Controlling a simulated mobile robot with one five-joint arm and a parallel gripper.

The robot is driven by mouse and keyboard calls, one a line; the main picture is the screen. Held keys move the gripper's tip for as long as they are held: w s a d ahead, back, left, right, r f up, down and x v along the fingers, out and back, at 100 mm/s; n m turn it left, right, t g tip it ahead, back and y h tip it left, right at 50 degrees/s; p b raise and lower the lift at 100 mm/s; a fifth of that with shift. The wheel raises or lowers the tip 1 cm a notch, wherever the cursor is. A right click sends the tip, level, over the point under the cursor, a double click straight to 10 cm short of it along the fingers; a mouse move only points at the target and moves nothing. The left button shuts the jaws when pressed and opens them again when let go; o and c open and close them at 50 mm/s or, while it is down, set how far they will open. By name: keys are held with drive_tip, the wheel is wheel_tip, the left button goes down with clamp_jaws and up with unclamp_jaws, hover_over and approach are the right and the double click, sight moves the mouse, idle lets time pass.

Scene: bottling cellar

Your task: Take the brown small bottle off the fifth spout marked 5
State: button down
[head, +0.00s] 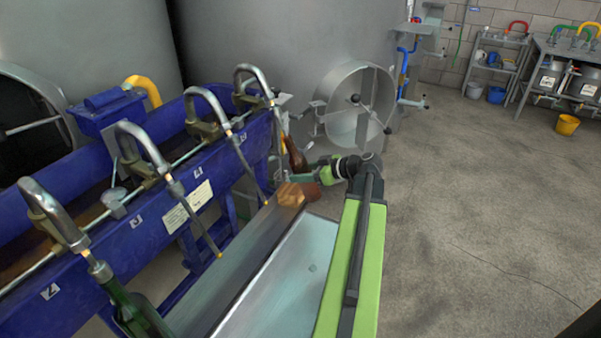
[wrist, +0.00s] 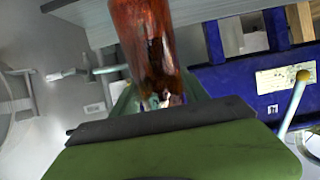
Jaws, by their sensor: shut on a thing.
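The brown small bottle (head: 295,156) is at the farthest visible spout (head: 255,79) of the blue filler, leaning slightly, neck up. My gripper (head: 303,176) is shut around its body from the right side. In the wrist view the bottle (wrist: 150,40) rises glossy red-brown between the jaws (wrist: 165,103). The bottle's neck is close to the spout's lower end; I cannot tell whether the spout tip is still inside it. The spout's number is not readable here.
The blue filler (head: 95,245) carries several bent metal spouts. A green bottle (head: 130,312) is on the nearest one. A wooden rail (head: 245,250) and a pale tray (head: 295,275) lie below. A large grey tank (head: 270,45) stands behind. Floor at right is open.

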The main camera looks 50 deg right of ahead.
drive_tip(key=shift+s+d+f+b, duration=0.7)
drive_tip(key=shift+s+f+b, duration=2.15)
drive_tip(key=shift+f+b, duration=3.5)
drive_tip(key=f+p+v, duration=0.1)
drive_tip(key=p+v, duration=0.1)
drive_tip(key=v, duration=0.5)
drive_tip(key=shift+s, duration=0.4)
